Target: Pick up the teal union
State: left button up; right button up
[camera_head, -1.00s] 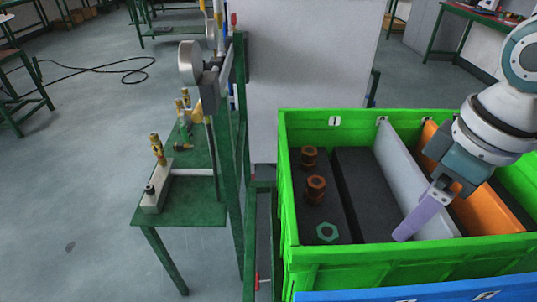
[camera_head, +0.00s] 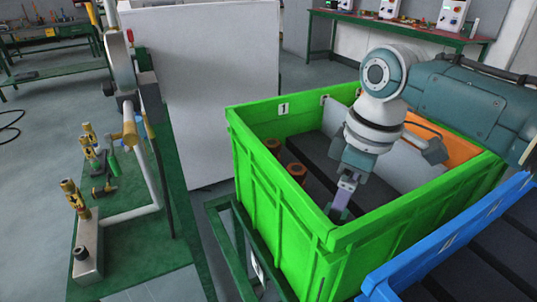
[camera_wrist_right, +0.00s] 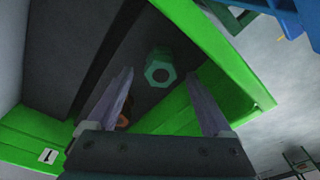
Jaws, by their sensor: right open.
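The teal union (camera_wrist_right: 159,72) lies on the dark floor of the green crate (camera_head: 290,222), near a crate corner, in the right wrist view. In the head view I cannot make it out clearly, behind the crate wall and my gripper. My right gripper (camera_head: 340,204) reaches down into the crate's left part. In the wrist view its two purple fingers (camera_wrist_right: 158,80) are spread apart, with the union showing beyond and between their tips. Nothing is held. My left gripper is not in view.
Two rusty-brown unions (camera_head: 297,172) (camera_head: 272,146) stand in the same part of the crate. A grey divider (camera_head: 395,165) and an orange divider (camera_head: 458,150) lie to the right. A blue crate (camera_head: 440,255) adjoins at front right. A green bench (camera_head: 135,250) with fittings stands left.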

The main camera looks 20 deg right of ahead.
notch_tip(320, 180, down, 3)
jog(key=shift+w+a+f+b, duration=0.1)
jog(key=shift+a+b, duration=0.05)
jog(key=shift+b, duration=0.3)
jog(key=shift+c, duration=0.4)
grip_shut()
